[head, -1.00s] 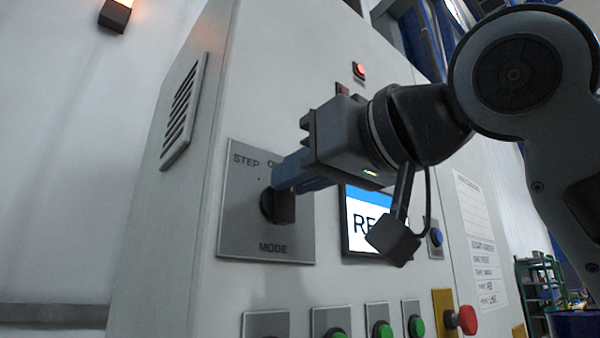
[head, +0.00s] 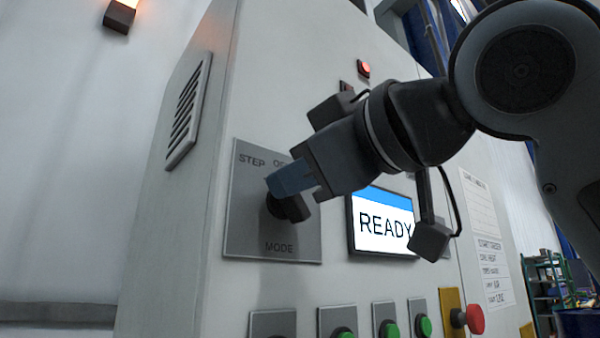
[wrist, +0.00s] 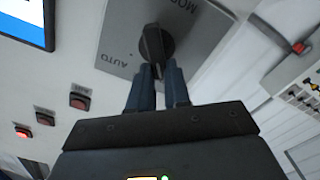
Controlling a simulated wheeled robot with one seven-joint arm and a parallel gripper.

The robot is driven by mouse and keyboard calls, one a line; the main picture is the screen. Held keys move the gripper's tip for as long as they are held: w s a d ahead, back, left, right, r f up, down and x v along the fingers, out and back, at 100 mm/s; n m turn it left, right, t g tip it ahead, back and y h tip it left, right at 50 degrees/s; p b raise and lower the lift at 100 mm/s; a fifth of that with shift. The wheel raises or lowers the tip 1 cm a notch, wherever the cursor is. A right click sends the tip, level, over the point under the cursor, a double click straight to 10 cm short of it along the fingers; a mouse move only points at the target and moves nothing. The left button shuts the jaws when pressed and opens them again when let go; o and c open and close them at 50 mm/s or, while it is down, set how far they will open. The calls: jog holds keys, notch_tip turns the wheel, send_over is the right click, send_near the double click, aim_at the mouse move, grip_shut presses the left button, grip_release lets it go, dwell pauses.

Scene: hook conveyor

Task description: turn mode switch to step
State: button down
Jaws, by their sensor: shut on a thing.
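The mode switch is a black rotary knob (head: 285,206) on a grey plate (head: 245,225) marked STEP at the upper left and MODE at the bottom. A label at the top centre is partly hidden. My gripper (head: 270,188) has blue fingers and is shut on the knob. In the wrist view the gripper (wrist: 157,72) pinches the end of the knob (wrist: 155,45); AUTO and MODE show on the plate around it. In the head view the knob sits tilted, and the fingers hide part of it.
A screen reading READY (head: 385,225) is right of the switch plate. Green buttons (head: 390,329) line the panel below, with a red mushroom button (head: 474,319) at the right. A vent (head: 188,110) is on the cabinet's side at the left.

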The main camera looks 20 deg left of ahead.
jog(key=shift+s+f+n, duration=0.1)
jog(key=shift+n, duration=0.7)
jog(key=c, duration=1.1)
grip_release()
jog(key=b+v, duration=0.1)
jog(key=v, duration=0.6)
jog(key=shift+s+d, duration=0.25)
jog(key=shift+f, duration=0.1)
